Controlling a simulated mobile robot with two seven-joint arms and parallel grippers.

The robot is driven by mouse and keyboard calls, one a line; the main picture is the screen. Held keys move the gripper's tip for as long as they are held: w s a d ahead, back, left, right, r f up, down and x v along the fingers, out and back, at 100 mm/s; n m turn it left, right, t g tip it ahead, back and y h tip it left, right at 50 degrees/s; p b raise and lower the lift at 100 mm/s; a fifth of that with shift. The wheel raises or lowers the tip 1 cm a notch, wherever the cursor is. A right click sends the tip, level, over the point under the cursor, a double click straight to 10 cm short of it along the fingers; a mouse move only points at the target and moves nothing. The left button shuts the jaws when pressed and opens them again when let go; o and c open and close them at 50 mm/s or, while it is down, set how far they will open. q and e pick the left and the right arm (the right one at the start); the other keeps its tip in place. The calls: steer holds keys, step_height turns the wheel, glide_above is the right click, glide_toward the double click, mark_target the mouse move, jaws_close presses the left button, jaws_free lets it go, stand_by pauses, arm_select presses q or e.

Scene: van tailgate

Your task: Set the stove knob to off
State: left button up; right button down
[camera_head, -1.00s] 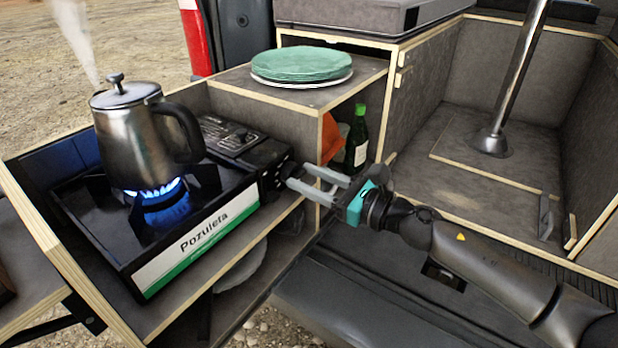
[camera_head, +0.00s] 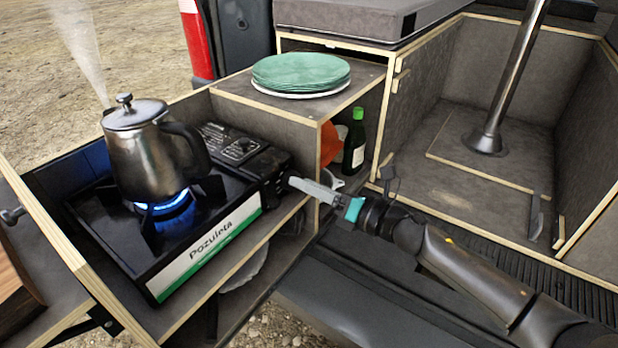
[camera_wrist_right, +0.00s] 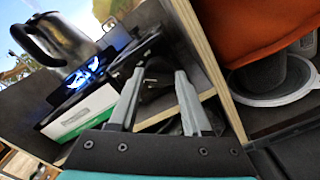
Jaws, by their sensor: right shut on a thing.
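The camping stove (camera_head: 203,254) stands on the pull-out shelf at left, a blue flame (camera_head: 164,205) burning under a steel kettle (camera_head: 143,152). The stove knob (camera_wrist_right: 154,83) is a dark part at the stove's right end; my fingers largely hide it in the head view. My right gripper (camera_head: 296,182) reaches it from the right and is shut on it. Its fingers line up one behind the other in the head view. In the wrist view the two grey fingers (camera_wrist_right: 155,78) stand either side of the dark knob. The knob's exact setting cannot be read. My left gripper is out of view.
Green plates (camera_head: 300,72) sit on the box top behind the stove. A green bottle (camera_head: 355,140) and an orange thing (camera_head: 330,143) stand in the compartment below. Steam rises from the kettle. A metal post (camera_head: 510,75) stands at right.

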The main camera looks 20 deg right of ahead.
arm_select(q)
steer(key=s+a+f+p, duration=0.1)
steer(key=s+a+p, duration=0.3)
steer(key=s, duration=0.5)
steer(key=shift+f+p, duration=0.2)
steer(key=shift+p, duration=0.75)
arm_select(e)
steer(key=shift+f+m, duration=0.1)
steer(key=shift+m, duration=5)
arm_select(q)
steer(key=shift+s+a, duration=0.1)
arm_select(e)
steer(key=shift+c, duration=1.8)
jaws_free()
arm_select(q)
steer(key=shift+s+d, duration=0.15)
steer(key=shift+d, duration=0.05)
arm_select(e)
steer(key=shift+d+f, duration=0.1)
steer(key=shift+d, duration=0.05)
